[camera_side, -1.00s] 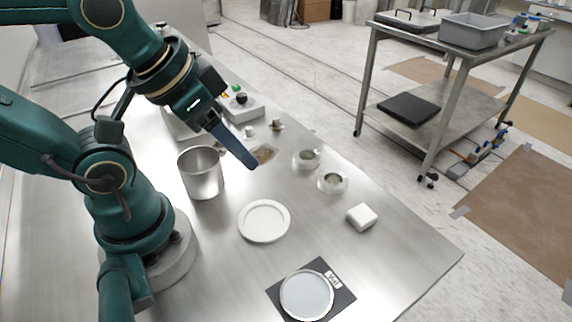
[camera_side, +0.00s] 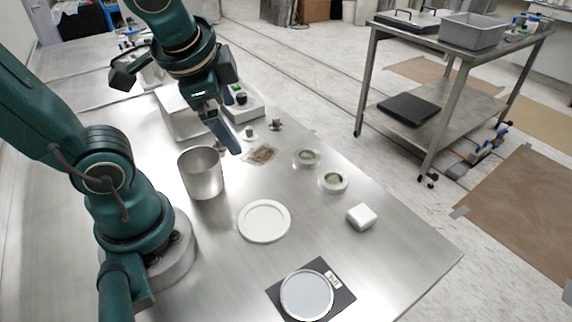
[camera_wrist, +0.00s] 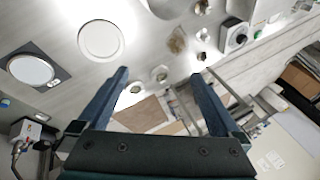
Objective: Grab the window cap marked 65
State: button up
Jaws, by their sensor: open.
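Two round metal caps with dark centres, one (camera_side: 306,158) farther back and one (camera_side: 332,181) nearer the front, lie on the bench right of centre. In the wrist view, two caps (camera_wrist: 135,88) (camera_wrist: 160,74) show near the fingertips. No marking is readable, so I cannot tell which is 65. Two smaller fittings (camera_side: 276,125) (camera_side: 249,132) stand farther back. My gripper (camera_side: 230,148) is above the bench, left of the caps, pointing down. Its two fingers are apart and empty in the wrist view (camera_wrist: 160,80).
A metal beaker (camera_side: 201,175) stands left of a white plate (camera_side: 264,221). A brown sample piece (camera_side: 261,154) lies near the fingers. A control box (camera_side: 241,106) is behind. A white block (camera_side: 361,216) and a disc on a black pad (camera_side: 306,295) are in front.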

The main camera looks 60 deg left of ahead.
jog(key=w+a+f+m+g+y, duration=0.1)
jog(key=w+a+m+y, duration=0.3)
jog(key=w+m, duration=0.2)
jog(key=m+t+y, duration=0.2)
jog(key=m+y, duration=0.2)
jog(key=m, duration=0.6)
send_over(307, 155)
jog(key=s+d, duration=0.2)
jog(key=d, duration=0.1)
notch_tip(307, 155, down, 9)
jog(key=shift+w+d, duration=0.1)
jog(key=f+m, duration=0.1)
jog(key=d+f, duration=0.1)
jog(key=f, duration=0.1)
jog(key=s+d+f+m+t, duration=0.1)
jog(key=f, duration=0.1)
jog(key=shift+f+m+y, duration=0.25)
jog(key=shift+m+y, duration=0.05)
jog(key=shift+y, duration=0.1)
jog(key=shift+x, duration=2.45)
jog(key=shift+d, duration=0.1)
jog(key=c, duration=1.5)
